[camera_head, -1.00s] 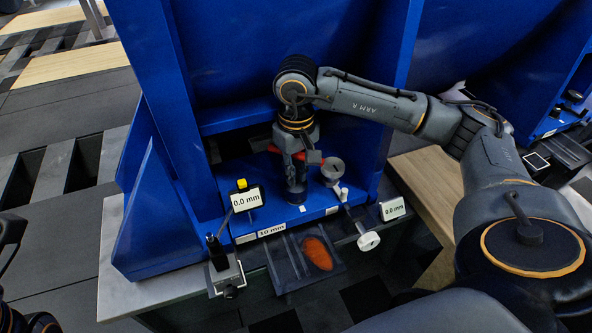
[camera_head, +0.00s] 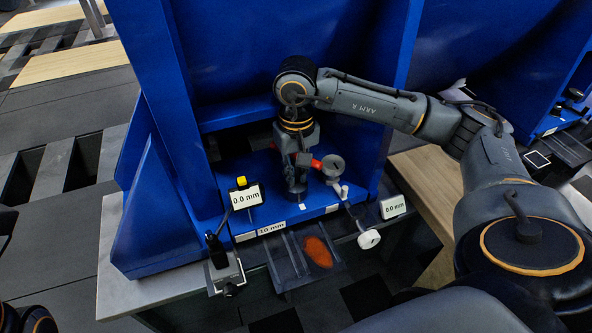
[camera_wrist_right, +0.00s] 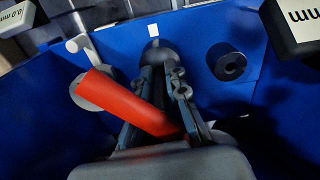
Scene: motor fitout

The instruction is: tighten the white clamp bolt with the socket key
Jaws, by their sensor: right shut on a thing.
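My right gripper (camera_head: 297,190) points down inside the blue frame and is shut on the socket key, whose red handle (camera_head: 317,164) shows beside the fingers. In the right wrist view the red handle (camera_wrist_right: 132,102) slants across the left finger, and the fingers (camera_wrist_right: 157,62) come together over a dark round part (camera_wrist_right: 155,52). The key's lower end is hidden. A small white upright piece (camera_head: 344,191) stands right of the gripper; I cannot tell whether it is the clamp bolt. My left gripper is not clearly in view.
A grey disc (camera_head: 333,166) stands close right of the gripper. Two displays, left (camera_head: 245,198) and right (camera_head: 393,207), flank it; the left reads 0.0 mm. In front are a white knob (camera_head: 369,239), a dark tray (camera_head: 286,265) with an orange patch, and a small vise-like fixture (camera_head: 225,273).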

